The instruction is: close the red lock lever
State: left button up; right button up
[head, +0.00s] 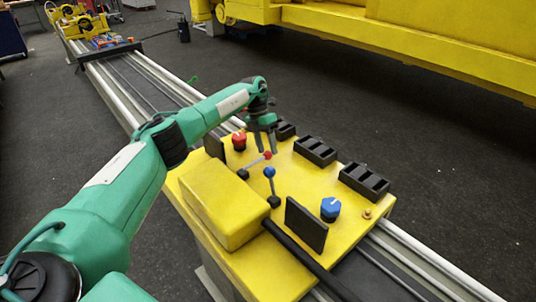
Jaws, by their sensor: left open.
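The red lock lever (256,161) is a thin rod with a red ball at its end. It rises at a low slant from a dark pivot on the yellow panel (292,178), towards the upper right. My left gripper (266,149) comes down from above with its dark fingers open, close to the red ball. I cannot tell whether a finger touches the ball. My right gripper is not in view.
A blue-balled lever (271,186) stands nearly upright nearby. A red knob (239,141), a blue knob (330,208), a black upright plate (306,224) and black slotted blocks (363,181) also stand on the panel. A yellow box (222,200) lies to the left.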

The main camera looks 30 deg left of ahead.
pick_arm(q)
jog(key=b+v, duration=0.2)
jog(key=v, duration=0.9)
jog(key=shift+b, duration=0.3)
